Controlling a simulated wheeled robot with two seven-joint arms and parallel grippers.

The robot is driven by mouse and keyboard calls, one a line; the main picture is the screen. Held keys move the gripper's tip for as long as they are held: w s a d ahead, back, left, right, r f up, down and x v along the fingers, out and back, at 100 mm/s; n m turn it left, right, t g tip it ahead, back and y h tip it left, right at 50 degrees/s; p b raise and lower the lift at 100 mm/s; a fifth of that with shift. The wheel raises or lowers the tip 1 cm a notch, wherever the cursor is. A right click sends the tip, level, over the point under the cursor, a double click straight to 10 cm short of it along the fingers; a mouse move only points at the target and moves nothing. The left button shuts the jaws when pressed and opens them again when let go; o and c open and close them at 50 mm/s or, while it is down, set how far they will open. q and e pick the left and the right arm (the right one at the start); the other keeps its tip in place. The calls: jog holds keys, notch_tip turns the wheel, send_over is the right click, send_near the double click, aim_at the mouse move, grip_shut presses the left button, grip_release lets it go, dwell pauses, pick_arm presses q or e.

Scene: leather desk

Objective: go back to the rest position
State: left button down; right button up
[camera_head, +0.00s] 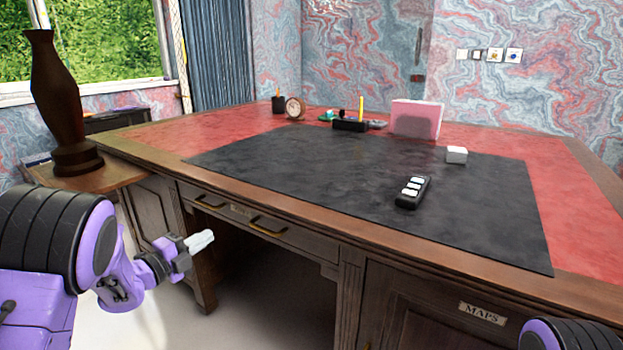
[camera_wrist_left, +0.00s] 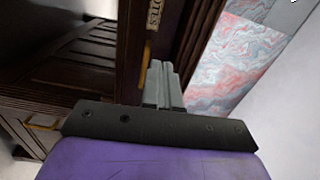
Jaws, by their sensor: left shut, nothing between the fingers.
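My left gripper (camera_head: 201,241) is in front of the desk, below the level of its top and apart from it, near the left drawers in the head view. Its pale fingers are together with nothing between them. In the left wrist view the shut fingers (camera_wrist_left: 163,84) point toward dark wooden panelling. My right arm shows only as a purple and black part (camera_head: 566,334) at the bottom right corner of the head view; its gripper is out of the picture.
The wooden desk (camera_head: 450,262) has a black mat (camera_head: 310,175) with a black remote-like object (camera_head: 413,191) and a white box (camera_head: 457,155). A pink box (camera_head: 416,119), clock (camera_head: 295,107) and pen holder (camera_head: 278,104) stand farther back. A dark vase (camera_head: 62,105) stands left. Floor before the desk is clear.

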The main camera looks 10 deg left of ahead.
pick_arm(q)
jog(key=s+f+n+g+y, duration=0.3)
jog(key=s+f+n+y, duration=0.3)
jog(key=f+n, duration=0.55)
jog(key=s+f+n+g+y, duration=0.2)
jog(key=s+f+n+y, duration=0.2)
jog(key=s+f+n, duration=0.55)
jog(key=s+d+f+n+g, duration=0.35)
jog(key=s+f, duration=0.45)
jog(key=s, duration=0.4)
jog(key=s+d+f+n+g, duration=0.4)
jog(key=s+f, duration=0.3)
jog(key=s, duration=0.6)
notch_tip(320, 180, up, 23)
jog(key=a+p, duration=0.1)
jog(key=p, duration=2.2)
jog(key=shift+w+a+f+g, duration=0.2)
jog(key=shift+a+g, duration=0.15)
jog(key=shift+g, duration=0.1)
jog(key=shift+s, duration=0.1)
